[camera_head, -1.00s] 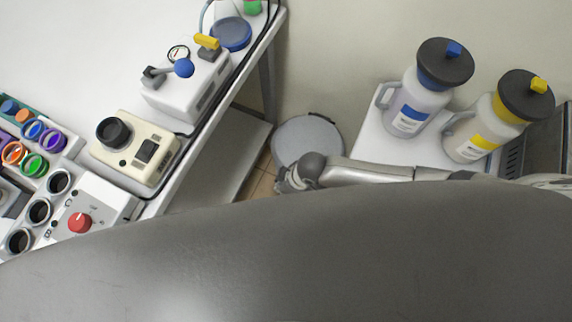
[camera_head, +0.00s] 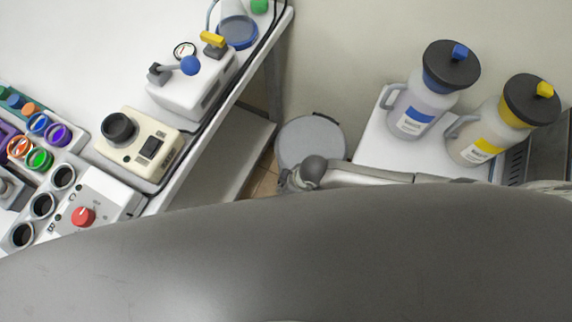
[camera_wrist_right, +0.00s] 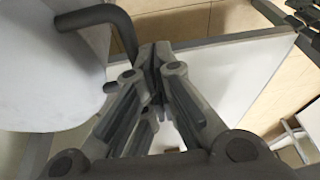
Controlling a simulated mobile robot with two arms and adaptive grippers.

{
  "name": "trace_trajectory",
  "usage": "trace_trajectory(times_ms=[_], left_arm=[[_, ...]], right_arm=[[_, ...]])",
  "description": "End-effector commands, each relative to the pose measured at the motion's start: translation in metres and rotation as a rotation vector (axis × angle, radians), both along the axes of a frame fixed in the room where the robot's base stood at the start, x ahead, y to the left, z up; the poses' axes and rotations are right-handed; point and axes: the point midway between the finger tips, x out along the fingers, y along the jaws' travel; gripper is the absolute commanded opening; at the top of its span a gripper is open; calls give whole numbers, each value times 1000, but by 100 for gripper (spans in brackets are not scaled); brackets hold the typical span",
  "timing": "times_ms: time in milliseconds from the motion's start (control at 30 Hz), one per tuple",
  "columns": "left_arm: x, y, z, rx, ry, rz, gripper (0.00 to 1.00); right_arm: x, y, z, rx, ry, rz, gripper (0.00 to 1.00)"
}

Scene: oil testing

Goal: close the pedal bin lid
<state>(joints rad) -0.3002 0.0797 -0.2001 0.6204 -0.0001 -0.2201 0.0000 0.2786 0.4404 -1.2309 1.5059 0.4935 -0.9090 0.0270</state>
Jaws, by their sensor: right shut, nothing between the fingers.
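The pedal bin's round grey lid (camera_head: 310,142) shows from above in the head view, on the floor between the bench and the white stand. It looks like a flat disc; I cannot tell whether it is fully down. My right gripper (camera_head: 287,182) is at the lid's near edge; I cannot tell whether it touches. In the right wrist view my right gripper (camera_wrist_right: 155,55) is shut and empty. A pale rounded body (camera_wrist_right: 45,65), probably the bin, is on the left there, with a bent grey bar (camera_wrist_right: 122,30) beside the fingertips. My left gripper is not in view.
The bench (camera_head: 222,108) with testing devices lies left of the bin, with a lower shelf (camera_head: 235,150). The white stand (camera_head: 375,145) on the right holds a blue-labelled jug (camera_head: 410,115) and a yellow-labelled jug (camera_head: 485,140). Little floor is free around the bin.

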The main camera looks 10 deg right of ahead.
Motion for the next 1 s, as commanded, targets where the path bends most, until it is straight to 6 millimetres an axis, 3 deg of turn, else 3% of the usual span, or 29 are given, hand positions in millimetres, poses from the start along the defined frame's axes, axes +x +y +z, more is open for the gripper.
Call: trace_trajectory(times_ms=[33,300,700,1000], left_arm=[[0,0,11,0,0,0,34],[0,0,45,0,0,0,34],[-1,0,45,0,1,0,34],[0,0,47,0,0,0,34]], right_arm=[[0,0,10,0,0,-1,0],[-1,-4,40,0,1,-5,0],[-41,0,89,2,1,-4,0],[-56,0,111,-1,1,-4,0]])
